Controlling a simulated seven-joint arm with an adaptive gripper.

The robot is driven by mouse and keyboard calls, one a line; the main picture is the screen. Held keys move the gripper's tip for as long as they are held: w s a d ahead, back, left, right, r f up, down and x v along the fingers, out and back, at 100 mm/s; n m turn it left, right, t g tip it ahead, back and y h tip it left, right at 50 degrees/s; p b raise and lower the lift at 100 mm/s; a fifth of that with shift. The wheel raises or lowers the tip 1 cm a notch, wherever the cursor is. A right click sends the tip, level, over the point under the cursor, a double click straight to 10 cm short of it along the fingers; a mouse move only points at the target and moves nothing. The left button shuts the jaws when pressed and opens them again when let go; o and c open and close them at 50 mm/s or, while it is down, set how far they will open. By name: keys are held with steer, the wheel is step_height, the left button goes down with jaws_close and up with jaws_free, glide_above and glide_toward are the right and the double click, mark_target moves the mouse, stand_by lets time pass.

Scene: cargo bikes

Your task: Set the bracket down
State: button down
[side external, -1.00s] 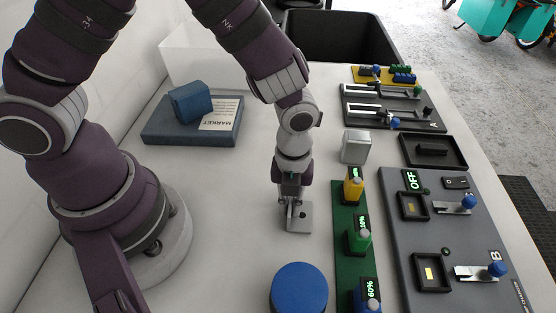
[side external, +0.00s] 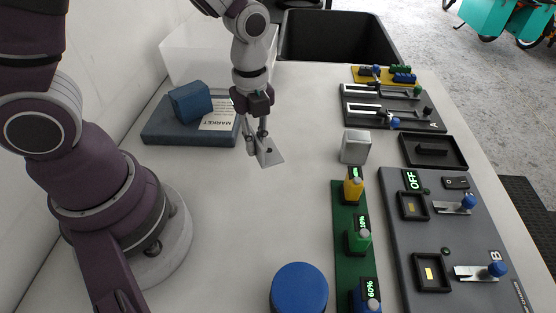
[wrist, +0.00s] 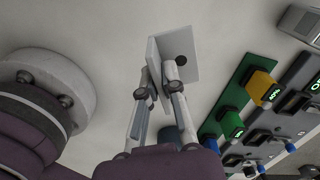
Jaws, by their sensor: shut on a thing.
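The bracket (side external: 269,154) is a light grey metal angle plate with a dark round hole in its flat flange. It also shows in the wrist view (wrist: 184,48), tilted. My gripper (side external: 256,134) is shut on the bracket's upright flange; its two fingers show in the wrist view (wrist: 157,82). In the side view the bracket is at the table's middle, just right of the blue book. It looks raised a little off the white table, but the exact gap beneath it is hard to tell.
A dark blue book (side external: 165,137) with a blue block (side external: 190,102) on it lies to the left. A silver box (side external: 355,147), a green slider panel (side external: 347,215) and a grey switch panel (side external: 462,225) stand to the right. A blue round knob (side external: 299,288) is in front. The table between is clear.

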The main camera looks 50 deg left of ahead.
steer(key=a+n, duration=0.1)
steer(key=a+f+n, duration=0.1)
steer(key=s+a+n, duration=0.1)
steer(key=a, duration=0.1)
steer(key=shift+s+f, duration=0.1)
steer(key=shift+f, duration=0.1)
steer(key=shift+w+a+f, duration=0.15)
steer(key=shift+w+a, duration=0.15)
steer(key=shift+w, duration=0.2)
glide_above(297, 132)
steer(key=shift+f, duration=2.45)
steer(key=c, duration=1.2)
jaws_free()
steer(key=shift+f, duration=0.1)
steer(key=shift+c, duration=0.2)
